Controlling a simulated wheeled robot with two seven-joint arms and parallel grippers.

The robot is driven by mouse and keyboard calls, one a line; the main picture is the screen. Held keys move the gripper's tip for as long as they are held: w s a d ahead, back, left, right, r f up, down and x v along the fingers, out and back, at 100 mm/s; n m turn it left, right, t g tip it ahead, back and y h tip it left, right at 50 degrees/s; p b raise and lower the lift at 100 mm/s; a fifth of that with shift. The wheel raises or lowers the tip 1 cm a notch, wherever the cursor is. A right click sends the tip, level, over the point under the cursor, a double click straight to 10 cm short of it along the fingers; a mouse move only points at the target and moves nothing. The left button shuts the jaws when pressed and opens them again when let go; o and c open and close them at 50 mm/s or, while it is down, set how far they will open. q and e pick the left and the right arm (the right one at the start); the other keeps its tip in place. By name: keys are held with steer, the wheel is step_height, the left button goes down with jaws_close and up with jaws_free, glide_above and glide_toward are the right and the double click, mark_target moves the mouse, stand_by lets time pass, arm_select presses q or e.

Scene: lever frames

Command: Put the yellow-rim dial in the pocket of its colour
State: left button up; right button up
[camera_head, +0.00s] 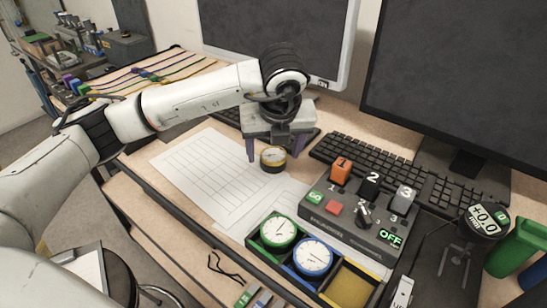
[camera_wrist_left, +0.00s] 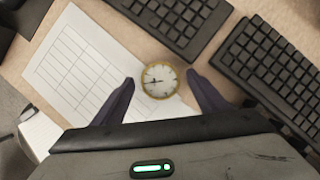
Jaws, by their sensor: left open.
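The yellow-rim dial (camera_head: 273,159) stands on the desk by the corner of a paper sheet, white face up. In the left wrist view the dial (camera_wrist_left: 160,81) lies between the two fingers. My left gripper (camera_head: 272,152) is open above and around the dial, pointing down, its fingers (camera_wrist_left: 158,92) apart from it on both sides. A tray with coloured pockets sits at the front. Its yellow pocket (camera_head: 349,287) is empty. A green-rim dial (camera_head: 278,232) and a blue-rim dial (camera_head: 313,258) fill the other two pockets. My right gripper is not seen.
A control box (camera_head: 350,215) with numbered levers stands just behind the tray. A black keyboard (camera_head: 400,172) lies behind it, below the monitors. A digital gauge (camera_head: 484,220) stands at the right. Paper sheets (camera_head: 215,175) lie flat left of the dial.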

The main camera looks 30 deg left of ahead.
arm_select(q)
steer(key=shift+c, duration=0.2)
steer(key=c, duration=1.2)
steer(key=shift+o, duration=0.2)
steer(key=shift+r, duration=0.1)
